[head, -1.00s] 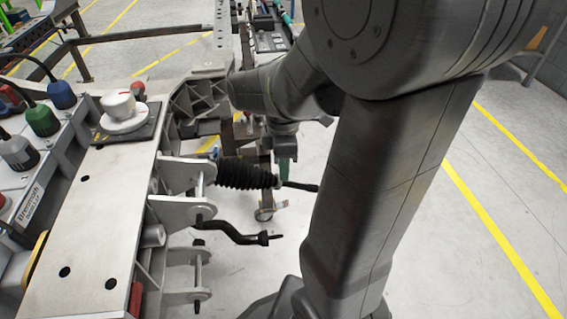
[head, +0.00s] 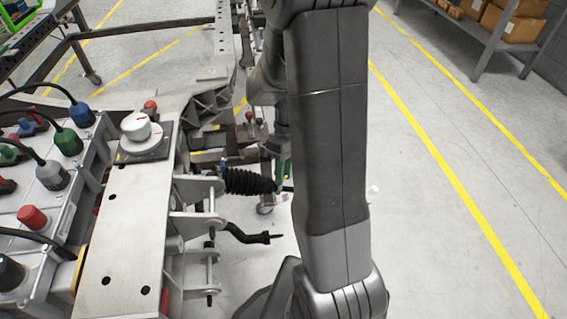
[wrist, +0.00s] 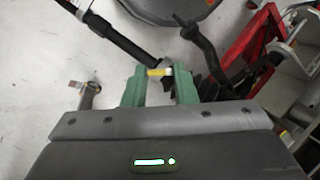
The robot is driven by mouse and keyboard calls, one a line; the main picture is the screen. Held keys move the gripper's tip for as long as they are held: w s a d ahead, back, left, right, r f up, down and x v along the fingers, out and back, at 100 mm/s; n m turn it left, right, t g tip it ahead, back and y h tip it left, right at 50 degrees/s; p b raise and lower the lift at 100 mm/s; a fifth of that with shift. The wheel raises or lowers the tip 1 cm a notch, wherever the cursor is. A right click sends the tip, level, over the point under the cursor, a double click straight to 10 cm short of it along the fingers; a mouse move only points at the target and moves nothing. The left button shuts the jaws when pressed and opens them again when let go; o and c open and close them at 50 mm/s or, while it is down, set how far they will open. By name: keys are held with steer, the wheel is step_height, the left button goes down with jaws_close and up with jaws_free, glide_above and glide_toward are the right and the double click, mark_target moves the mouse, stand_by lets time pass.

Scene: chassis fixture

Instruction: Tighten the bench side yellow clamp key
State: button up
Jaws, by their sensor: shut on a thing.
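The yellow clamp key (wrist: 155,72) shows as a small yellow piece in the wrist view, with a dark part beside it. My gripper (wrist: 161,80) has green fingers on either side of the key and is shut on it. In the head view, only a bit of green finger (head: 284,174) shows, low beside the chassis and next to the black bellows. The key itself is hidden there, so I cannot tell how far it is turned.
The chassis (head: 108,240) fills the left of the head view. A black ribbed bellows (head: 248,181) and a bent black rod (head: 245,236) stick out near my gripper. A shelf with boxes (head: 490,35) stands at the back right. The floor between is clear.

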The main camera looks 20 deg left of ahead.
steer(key=m+p, duration=0.1)
steer(key=m, duration=0.1)
steer(key=m+g+y+p, duration=0.1)
steer(key=m, duration=0.1)
steer(key=m+g+p, duration=0.1)
steer(key=m+p, duration=0.1)
steer(key=shift+w+d, duration=0.15)
steer(key=shift+w, duration=0.1)
steer(key=m+y+p, duration=0.1)
steer(key=m+y, duration=0.1)
steer(key=m, duration=0.2)
steer(key=m+g+y+p, duration=0.1)
steer(key=m+y, duration=0.1)
steer(key=m, duration=0.3)
steer(key=d+m+y+p, duration=0.1)
steer(key=m, duration=0.3)
steer(key=shift+f+y+p, duration=0.25)
steer(key=shift+y+p, duration=0.05)
steer(key=shift+y, duration=0.1)
steer(key=m+y, duration=0.1)
steer(key=m, duration=0.2)
steer(key=m+t+y, duration=0.1)
steer(key=m, duration=0.2)
steer(key=shift+s+d+m+p, duration=0.1)
steer(key=shift+d+m+p, duration=0.05)
steer(key=shift+m+p, duration=0.2)
steer(key=o, duration=1)
